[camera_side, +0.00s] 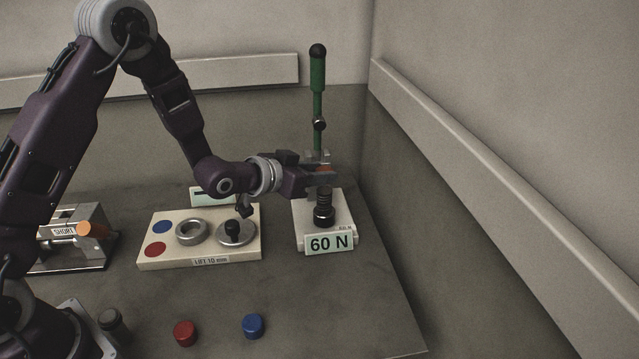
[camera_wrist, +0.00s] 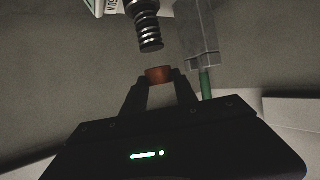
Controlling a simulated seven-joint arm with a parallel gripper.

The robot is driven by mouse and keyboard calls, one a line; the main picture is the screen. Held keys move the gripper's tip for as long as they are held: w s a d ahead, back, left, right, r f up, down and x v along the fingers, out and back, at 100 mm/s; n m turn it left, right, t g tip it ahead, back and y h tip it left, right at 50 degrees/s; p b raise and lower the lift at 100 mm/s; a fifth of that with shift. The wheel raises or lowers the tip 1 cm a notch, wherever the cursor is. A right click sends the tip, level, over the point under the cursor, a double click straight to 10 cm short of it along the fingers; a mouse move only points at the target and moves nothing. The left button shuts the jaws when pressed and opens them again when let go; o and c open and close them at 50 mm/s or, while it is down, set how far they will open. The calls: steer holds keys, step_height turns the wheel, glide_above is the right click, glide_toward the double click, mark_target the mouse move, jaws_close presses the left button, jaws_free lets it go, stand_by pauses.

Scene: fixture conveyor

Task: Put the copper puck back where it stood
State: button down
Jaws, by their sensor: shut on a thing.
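The copper puck (camera_wrist: 158,75) is between the fingertips of my gripper (camera_wrist: 159,86) in the wrist view. In the side view it shows as a small orange patch (camera_side: 325,170) at the tips of my gripper (camera_side: 318,174), partly hidden by the fingers. My gripper is shut on it and holds it in the air, above the level of the black ribbed spring post (camera_side: 324,207) on the white "60 N" station (camera_side: 302,213). In the wrist view the spring post (camera_wrist: 147,27) is just beyond the puck, with a visible gap.
A green-handled lever (camera_side: 318,85) stands behind my gripper. A board (camera_side: 190,262) with red and blue discs, a ring and a knobbed disc lies to the left. A "SHORT" fixture (camera_side: 65,252) is farther left. Red (camera_side: 185,333) and blue (camera_side: 253,326) pucks lie in front. The front right table is clear.

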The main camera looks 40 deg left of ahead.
step_height(320, 180, up, 6)
steer(key=shift+r, duration=0.1)
steer(key=shift+d, duration=0.4)
steer(key=s+d+f+m+g+h, duration=0.3)
steer(key=s+d+f+m+h, duration=0.2)
steer(key=d+f, duration=0.5)
steer(key=m+g+h, duration=0.3)
steer(key=m+h, duration=0.1)
glide_above(367, 314)
step_height(367, 314, down, 3)
steer(key=shift+f, duration=0.1)
steer(key=shift+f, duration=3.4)
steer(key=shift+f, duration=0.45)
steer(key=c, duration=0.9)
jaws_free()
